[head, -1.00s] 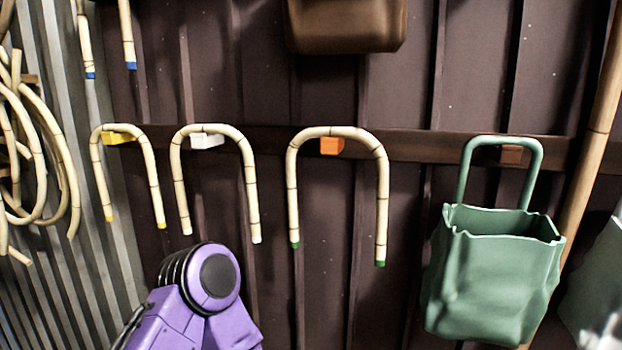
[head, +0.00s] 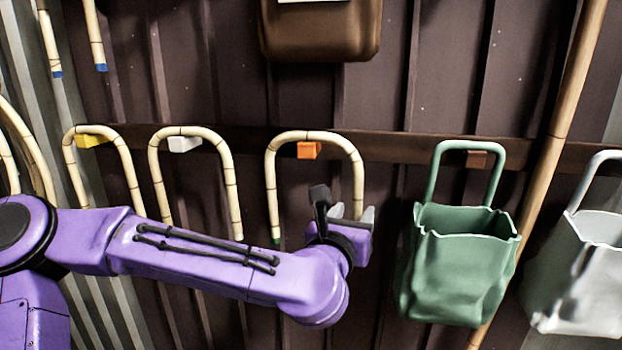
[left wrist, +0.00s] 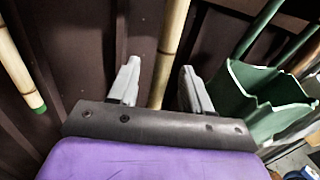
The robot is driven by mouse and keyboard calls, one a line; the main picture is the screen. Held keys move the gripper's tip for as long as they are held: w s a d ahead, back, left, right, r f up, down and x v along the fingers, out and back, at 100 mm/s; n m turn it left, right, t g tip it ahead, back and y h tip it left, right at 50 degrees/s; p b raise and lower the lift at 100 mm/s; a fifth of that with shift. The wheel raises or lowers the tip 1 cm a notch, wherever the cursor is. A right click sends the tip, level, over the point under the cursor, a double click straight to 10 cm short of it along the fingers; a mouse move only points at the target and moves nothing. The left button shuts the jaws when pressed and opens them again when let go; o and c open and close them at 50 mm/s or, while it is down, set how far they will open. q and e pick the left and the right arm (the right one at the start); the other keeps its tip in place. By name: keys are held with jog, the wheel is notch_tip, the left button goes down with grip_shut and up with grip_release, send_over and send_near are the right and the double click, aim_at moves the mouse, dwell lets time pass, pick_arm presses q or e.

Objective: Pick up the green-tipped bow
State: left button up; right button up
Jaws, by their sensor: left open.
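The green-tipped bow (head: 310,136) is a pale jointed rattan arch hanging upright over an orange peg (head: 309,150) on the wall rail. Its left leg ends in a green tip, which also shows in the left wrist view (left wrist: 38,106). My left gripper (head: 352,212) is open at the lower part of the bow's right leg, whose tip is hidden by the gripper. In the left wrist view the right leg (left wrist: 172,42) runs between the two spread grey fingers, and I cannot tell whether they touch it. My right gripper is not in view.
A green bag (head: 458,262) hangs close to the right of my left gripper; a white bag (head: 580,290) hangs beyond it. Bows on a white peg (head: 184,144) and a yellow peg (head: 91,141) hang to the left. A brown container (head: 320,35) is above.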

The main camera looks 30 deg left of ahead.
pick_arm(q)
jog(key=w, duration=0.3)
jog(key=shift+s, duration=0.15)
jog(key=shift+c, duration=0.9)
grip_shut()
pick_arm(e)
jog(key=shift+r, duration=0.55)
